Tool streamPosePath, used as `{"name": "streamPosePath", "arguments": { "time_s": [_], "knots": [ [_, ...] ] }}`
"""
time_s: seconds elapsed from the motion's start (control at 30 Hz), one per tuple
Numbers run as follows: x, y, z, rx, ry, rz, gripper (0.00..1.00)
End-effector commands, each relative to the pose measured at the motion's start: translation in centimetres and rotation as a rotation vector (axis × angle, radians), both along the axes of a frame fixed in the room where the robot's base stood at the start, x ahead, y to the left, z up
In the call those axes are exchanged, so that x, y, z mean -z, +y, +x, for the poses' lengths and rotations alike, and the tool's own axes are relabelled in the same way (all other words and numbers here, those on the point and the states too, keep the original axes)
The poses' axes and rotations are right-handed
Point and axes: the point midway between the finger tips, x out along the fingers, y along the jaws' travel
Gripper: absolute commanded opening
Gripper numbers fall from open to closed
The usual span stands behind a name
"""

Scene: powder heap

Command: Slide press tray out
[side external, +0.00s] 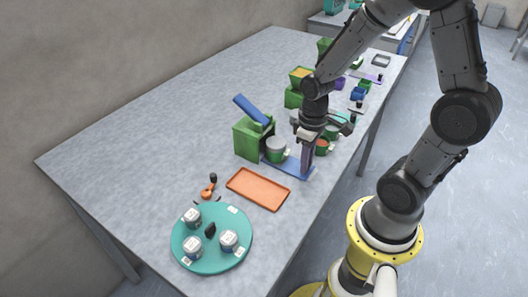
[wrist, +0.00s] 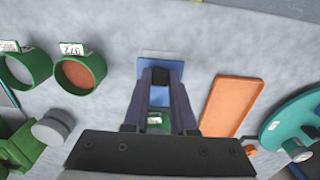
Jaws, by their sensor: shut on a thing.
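The press (side external: 250,140) is a green block with a raised blue lever (side external: 252,109) on top. Its flat blue press tray (side external: 295,167) sticks out from the press's base toward the table's near edge; the tray also shows in the wrist view (wrist: 160,54). A grey-topped green cup (side external: 277,148) stands at the press's front, over the tray's inner part. My gripper (side external: 306,172) points down at the tray's outer end. In the wrist view, my gripper (wrist: 160,76) is shut on a small dark piece at that end, seemingly the tray's handle. The gripper body hides the press there.
A flat orange tray (side external: 258,188) lies beside the press tray. A teal round stand (side external: 241,252) with labelled jars is at the front. Green ring-like cups, one labelled (wrist: 81,74), stand on the other side. Several coloured items crowd the far end. The table's left is clear.

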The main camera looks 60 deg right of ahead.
Motion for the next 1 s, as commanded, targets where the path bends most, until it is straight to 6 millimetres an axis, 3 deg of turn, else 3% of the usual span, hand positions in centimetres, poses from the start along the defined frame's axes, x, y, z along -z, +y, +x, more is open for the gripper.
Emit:
{"name": "streamPosePath", "arguments": {
  "time_s": [0.4, 0.6, 0.63, 0.77, 1.0],
  "knots": [
    [-0.1, 0.0, -2.8, 0.001, -0.004, -0.001, 0.0],
    [-0.1, 0.0, -3.3, 0.0, -0.001, -0.001, 0.0],
    [-0.1, 0.0, -3.3, 0.0, -0.001, 0.0, 0.27],
    [-0.1, 0.0, -3.3, 0.0, -0.001, -0.001, 0.5],
    [0.0, 0.0, -3.3, 0.0, -0.001, 0.0, 0.5]
  ]
}}
